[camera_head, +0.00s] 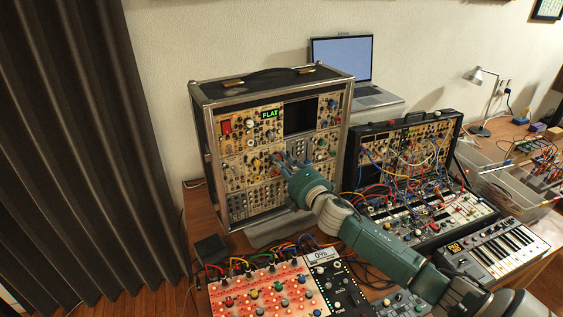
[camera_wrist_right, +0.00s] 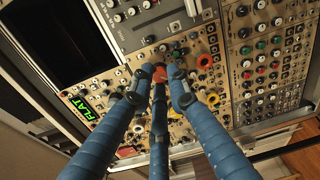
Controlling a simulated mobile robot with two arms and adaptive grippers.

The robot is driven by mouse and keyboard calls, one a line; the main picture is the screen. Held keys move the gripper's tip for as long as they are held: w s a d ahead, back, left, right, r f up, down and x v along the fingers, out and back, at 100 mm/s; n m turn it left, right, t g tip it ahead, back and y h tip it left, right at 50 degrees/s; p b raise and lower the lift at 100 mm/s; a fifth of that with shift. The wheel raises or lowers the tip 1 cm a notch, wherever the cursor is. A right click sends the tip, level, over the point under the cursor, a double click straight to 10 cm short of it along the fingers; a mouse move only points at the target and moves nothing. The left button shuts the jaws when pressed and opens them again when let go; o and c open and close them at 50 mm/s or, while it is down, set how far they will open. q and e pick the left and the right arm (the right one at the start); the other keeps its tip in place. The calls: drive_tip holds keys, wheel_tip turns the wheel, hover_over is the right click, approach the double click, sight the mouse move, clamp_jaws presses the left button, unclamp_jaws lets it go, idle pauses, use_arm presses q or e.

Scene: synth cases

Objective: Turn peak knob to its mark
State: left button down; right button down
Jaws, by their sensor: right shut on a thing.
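The tall modular synth case (camera_head: 203,150) stands against the wall with its panels of knobs and jacks facing me. A small display on it reads FLAT in green (camera_head: 270,114); it also shows in the wrist view (camera_wrist_right: 80,108). My right gripper (camera_head: 280,160) reaches the middle of this case. In the wrist view its blue fingers (camera_wrist_right: 160,75) close together at the panel around a small reddish knob (camera_wrist_right: 160,72), mostly covered by the fingertips. Its label and any mark are too small or hidden to read. My left gripper is not in view.
A lower case with many patch cables (camera_head: 410,155) stands to the right, a keyboard (camera_head: 492,248) in front of it. A red-lit panel (camera_head: 262,290) with cables lies at the front. A laptop (camera_head: 342,55) is behind. Other knobs crowd closely around my fingers.

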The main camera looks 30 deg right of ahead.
drive_tip(key=c, duration=1.8)
unclamp_jaws()
drive_tip(key=shift+f, duration=0.2)
drive_tip(key=shift+o, duration=0.7)
drive_tip(key=shift+d+r, duration=0.1)
drive_tip(key=shift+s, duration=0.1)
drive_tip(key=shift+s, duration=0.25)
drive_tip(key=s+a, duration=0.1)
drive_tip(key=s, duration=1)
drive_tip(key=shift+s+r, duration=0.2)
drive_tip(key=shift+a, duration=0.1)
